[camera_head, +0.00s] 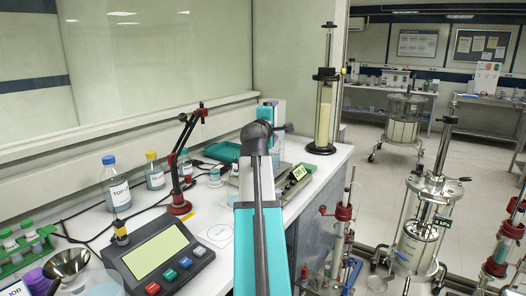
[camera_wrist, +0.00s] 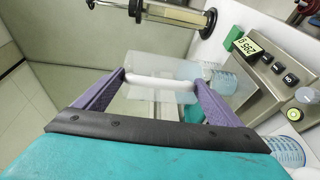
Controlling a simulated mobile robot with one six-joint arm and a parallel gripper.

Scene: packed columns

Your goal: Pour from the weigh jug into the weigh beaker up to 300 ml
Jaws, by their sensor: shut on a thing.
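My gripper (camera_wrist: 160,82) has purple fingers shut on the white handle of the translucent weigh jug (camera_wrist: 148,62) in the wrist view. That view is rolled sideways, and the jug's exact tilt is unclear. A clear beaker with blue markings (camera_wrist: 224,78), which looks like the weigh beaker, shows partly behind the jug, beside the balance display (camera_wrist: 245,46). The display seems to read about 235 g. I cannot make out a liquid level or a stream.
Another marked beaker (camera_wrist: 287,150) stands beside the balance; a beaker also shows in the head view (camera_head: 215,177). A glass column (camera_head: 325,100) stands at the bench's far end. A red-based jointed stand (camera_head: 179,206), bottles (camera_head: 117,190) and a control box (camera_head: 158,255) occupy the left.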

